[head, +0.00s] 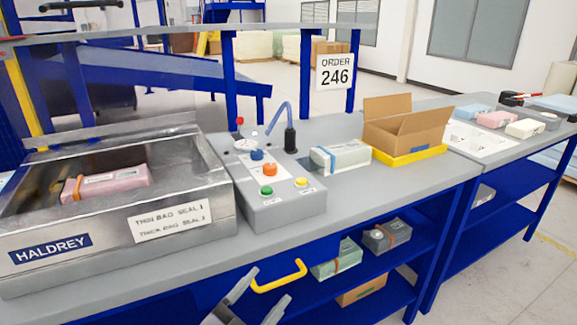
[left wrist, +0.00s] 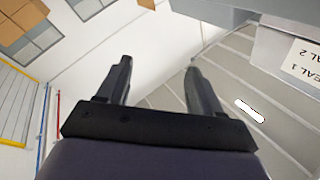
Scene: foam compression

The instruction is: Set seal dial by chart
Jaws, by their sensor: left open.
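The Haldrey sealer (head: 95,240) is a steel chamber at the left of the bench, with a pink wrapped block (head: 105,184) inside. The white chart label (head: 172,220) on its front reads thin bag and thick bag seal settings; its corner in the left wrist view (left wrist: 303,62) shows 1 and 2, upside down. The grey control box (head: 285,208) beside it carries a blue knob (head: 257,155), orange knob (head: 270,169), green button (head: 266,190) and yellow button (head: 301,182). No dial setting is readable. My left gripper (head: 262,294) is open and empty, low before the bench. My right gripper is not in view.
A pale wrapped block (head: 341,157) and an open carton (head: 402,130) on a yellow tray stand right of the box. A sign (head: 334,72) reads order 246. A blue hose arches behind the box.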

